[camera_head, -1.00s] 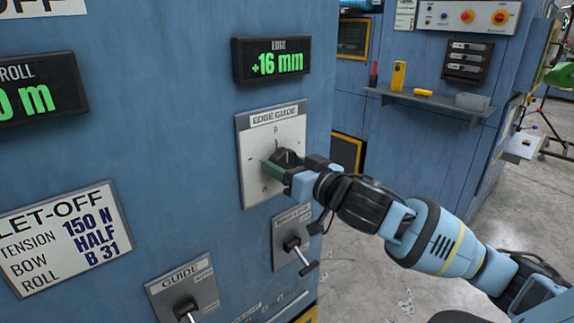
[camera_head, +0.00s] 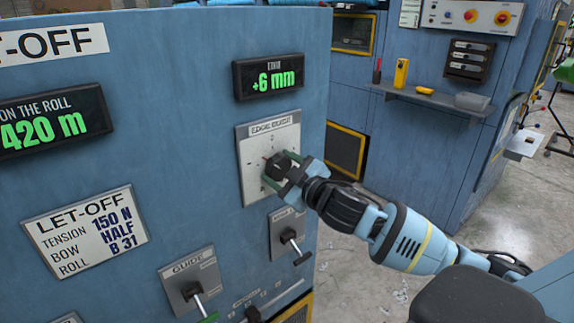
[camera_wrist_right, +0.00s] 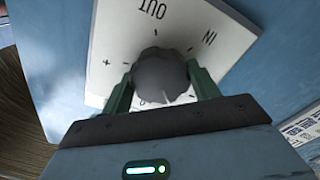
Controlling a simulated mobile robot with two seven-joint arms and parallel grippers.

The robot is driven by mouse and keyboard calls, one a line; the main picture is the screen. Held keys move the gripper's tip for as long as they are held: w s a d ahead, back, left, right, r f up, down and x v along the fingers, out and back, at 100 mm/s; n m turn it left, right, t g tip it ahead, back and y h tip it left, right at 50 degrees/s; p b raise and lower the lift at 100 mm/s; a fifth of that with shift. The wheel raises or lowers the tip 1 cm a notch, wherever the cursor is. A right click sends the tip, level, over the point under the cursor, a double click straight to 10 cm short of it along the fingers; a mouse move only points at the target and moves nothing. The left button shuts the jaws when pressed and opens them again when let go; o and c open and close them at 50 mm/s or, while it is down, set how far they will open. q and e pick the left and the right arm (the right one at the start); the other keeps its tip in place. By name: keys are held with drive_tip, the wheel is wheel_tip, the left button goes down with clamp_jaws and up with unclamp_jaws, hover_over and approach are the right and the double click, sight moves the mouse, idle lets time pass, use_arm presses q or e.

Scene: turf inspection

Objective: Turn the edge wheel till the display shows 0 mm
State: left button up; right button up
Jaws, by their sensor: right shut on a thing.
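The edge wheel, a dark round knob (camera_head: 278,166), sits on the white edge guide plate (camera_head: 246,150) on the blue machine front. The edge display (camera_head: 268,77) above it reads +6 mm in green. My right gripper (camera_head: 283,172) is shut on the knob, one finger on each side. In the right wrist view the knob (camera_wrist_right: 161,76) is between the two green fingers of the right gripper (camera_wrist_right: 160,90), with OUT, IN, + and - marks on the plate (camera_wrist_right: 135,40) around it. My left gripper is not clearly in view.
Below the plate is a small lever (camera_head: 291,243). The guide lever (camera_head: 190,290) is lower left. A let-off label (camera_head: 85,232) and a roll display (camera_head: 52,122) reading 420 m are at left. A shelf (camera_head: 430,98) stands at the back right.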

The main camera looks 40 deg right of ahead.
sight(282, 170)
drive_tip(key=n, duration=0.1)
drive_tip(key=n+p, duration=0.1)
drive_tip(key=shift+r+n, duration=0.25)
drive_tip(key=shift+n, duration=0.15)
use_arm(q)
drive_tip(key=shift+w+a+r+t+p, duration=0.15)
drive_tip(key=shift+w+r+t, duration=0.05)
drive_tip(key=shift+w+r, duration=0.45)
drive_tip(key=shift+w+a+r+t+p, duration=0.15)
drive_tip(key=shift+w+r+t, duration=0.05)
drive_tip(key=shift+w+r, duration=0.45)
use_arm(e)
drive_tip(key=shift+f+n, duration=0.2)
drive_tip(key=shift+n, duration=1.7)
drive_tip(key=o, duration=1)
drive_tip(key=shift+c, duration=0.2)
drive_tip(key=shift+s, duration=0.1)
drive_tip(key=s, duration=0.5)
drive_tip(key=shift+s+d+f, duration=0.1)
drive_tip(key=shift+s+d, duration=0.1)
drive_tip(key=shift+s, duration=0.1)
use_arm(q)
drive_tip(key=shift+s+f, duration=0.15)
drive_tip(key=shift+s, duration=0.1)
use_arm(e)
drive_tip(key=shift+s+d, duration=0.1)
drive_tip(key=shift+s, duration=0.9)
